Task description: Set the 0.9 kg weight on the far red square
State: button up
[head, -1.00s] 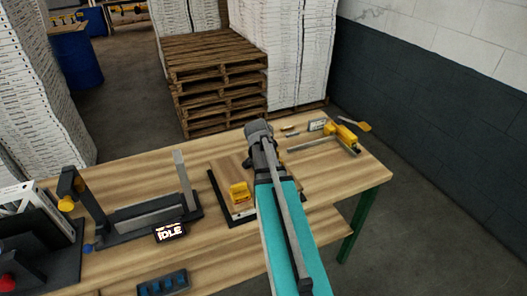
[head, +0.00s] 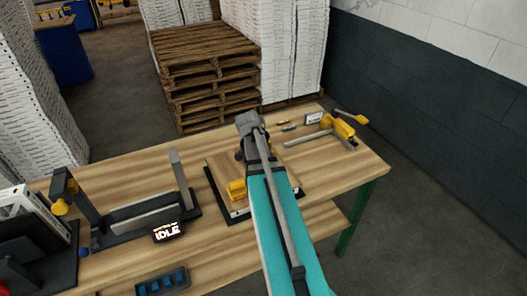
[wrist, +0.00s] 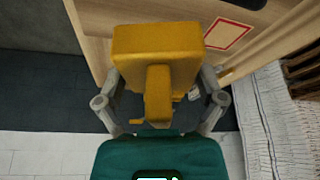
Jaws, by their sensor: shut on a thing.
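My gripper (wrist: 160,98) is shut on a yellow weight (wrist: 157,42), with its handle between the fingers in the wrist view. The marking on the weight is not readable. One red square (wrist: 228,36) shows as an outline on a pale patch of a wooden surface, to the right of the weight and apart from it in the picture. In the head view my gripper (head: 244,150) is over the back of a wooden board (head: 219,165); my arm hides much of the board and the held weight. Another yellow block (head: 236,190) stands at the board's front left.
A stand with a display reading IDLE (head: 167,231) is left of the board. A yellow clamp-like tool (head: 341,129) and a small sign (head: 314,118) lie at the back right. Bare tabletop (head: 345,170) lies to the right.

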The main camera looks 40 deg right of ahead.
jog(key=n, duration=0.1)
jog(key=r+n+t, duration=0.1)
jog(key=shift+w+a+n+p, duration=0.35)
jog(key=shift+n+p, duration=0.05)
jog(key=n, duration=0.1)
jog(key=w+n+t, duration=0.1)
jog(key=r+n+y+p, duration=0.1)
jog(key=n, duration=0.1)
jog(key=shift+w+a, duration=0.15)
jog(key=shift+a, duration=0.25)
jog(key=shift+w+a+r+n+t+y+p, duration=0.3)
jog(key=shift+w+n+t+y, duration=0.1)
jog(key=shift+n, duration=0.85)
jog(key=shift+w+a+r+n+t+y+p, duration=0.2)
jog(key=shift+w+r+n+t+y+p, duration=0.15)
jog(key=shift+n, duration=0.95)
jog(key=shift+w+a+r+n+t+y+p, duration=0.25)
jog(key=shift+w+n+y, duration=0.2)
jog(key=shift+n, duration=0.8)
jog(key=shift+f, duration=0.1)
jog(key=shift+w+d+f+b, duration=1.2)
jog(key=shift+d+f+b, duration=0.3)
jog(key=shift+d, duration=0.35)
jog(key=shift+w+d+f+b, duration=1.25)
jog(key=shift+d+f+b, duration=0.25)
jog(key=shift+d, duration=0.3)
jog(key=shift+w+d+f+b, duration=1.2)
jog(key=shift+d+f+b, duration=0.3)
jog(key=shift+d, duration=0.35)
